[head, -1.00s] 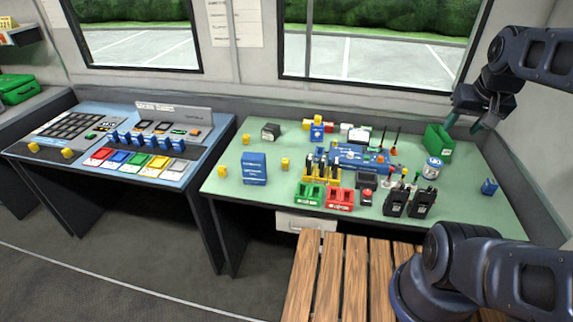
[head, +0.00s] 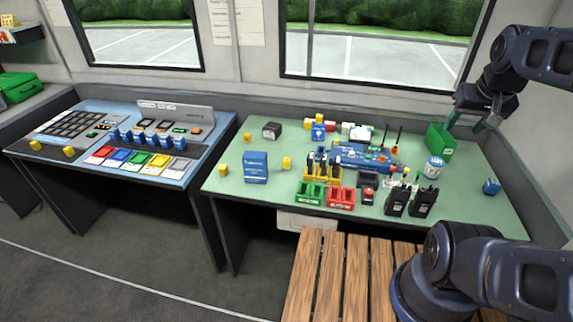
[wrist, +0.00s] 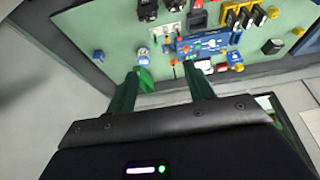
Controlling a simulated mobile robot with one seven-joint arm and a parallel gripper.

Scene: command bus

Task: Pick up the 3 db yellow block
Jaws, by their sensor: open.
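Small yellow blocks stand apart on the left part of the green table (head: 390,206): one at the back left (head: 247,137), one at the left edge (head: 222,170), and one right of the blue box (head: 287,163). Their labels are too small to read, so I cannot tell which is 3 dB. A yellow block also shows at the right edge of the wrist view (wrist: 299,31). My gripper (head: 468,122) is open and empty, high at the table's right end near the green bin. Its two fingers (wrist: 162,72) are apart in the wrist view, far from those blocks.
The blue box (head: 256,168) stands between two yellow blocks. A yellow rack, a blue device (head: 360,156) with antennas, red and green trays and black radios (head: 397,200) crowd the table's middle. The green bin (head: 439,141) and a white-blue roll (head: 434,168) stand at right.

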